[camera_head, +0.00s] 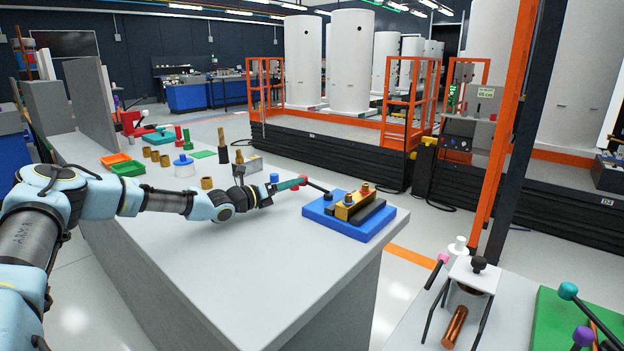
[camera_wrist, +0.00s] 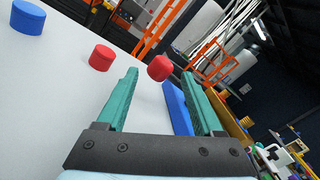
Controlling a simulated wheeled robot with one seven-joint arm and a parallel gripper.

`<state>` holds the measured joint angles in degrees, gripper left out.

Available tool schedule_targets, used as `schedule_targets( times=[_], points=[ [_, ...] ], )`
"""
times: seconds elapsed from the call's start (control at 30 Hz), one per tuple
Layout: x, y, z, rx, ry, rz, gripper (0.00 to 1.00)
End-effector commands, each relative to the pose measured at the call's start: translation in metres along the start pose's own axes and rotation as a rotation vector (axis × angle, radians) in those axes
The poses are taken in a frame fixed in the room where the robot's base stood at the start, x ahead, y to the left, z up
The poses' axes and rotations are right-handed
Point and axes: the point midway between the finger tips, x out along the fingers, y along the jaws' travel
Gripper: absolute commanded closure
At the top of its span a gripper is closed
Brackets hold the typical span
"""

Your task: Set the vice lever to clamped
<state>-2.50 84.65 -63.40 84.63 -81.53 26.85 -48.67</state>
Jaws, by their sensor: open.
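The vice (camera_head: 345,224) has a blue base with a gold block and dark jaws, near the right corner of the grey bench. Its dark lever (camera_head: 318,187) slants up to the left and ends in a red knob (camera_head: 303,180). My gripper (camera_head: 296,183) reaches in from the left with its teal fingers at the knob. In the wrist view the fingers are apart, and the red knob (camera_wrist: 160,68) shows between the tips or just beyond them. Contact cannot be told. The blue base (camera_wrist: 177,108) is partly hidden behind one finger.
A blue cylinder (camera_wrist: 28,17) and a red cylinder (camera_wrist: 101,57) show left of my fingers in the wrist view. Brass pieces (camera_head: 207,183) and coloured trays (camera_head: 127,169) stand farther back on the bench (camera_head: 225,255). Its front surface is clear.

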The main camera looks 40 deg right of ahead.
Motion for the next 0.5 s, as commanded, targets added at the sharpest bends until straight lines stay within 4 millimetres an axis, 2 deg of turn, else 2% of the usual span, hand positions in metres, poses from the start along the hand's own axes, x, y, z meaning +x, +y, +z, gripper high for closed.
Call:
schedule_targets(
  times=[0.1, 0.3, 0.5],
  points=[
    [0.025, -0.003, 0.002, 0.001, 0.001, -0.001, 0.32],
    [0.058, -0.002, 0.001, 0.002, 0.001, -0.001, 0.32],
    [0.073, -0.001, 0.001, 0.002, 0.000, 0.000, 0.32]
  ],
)
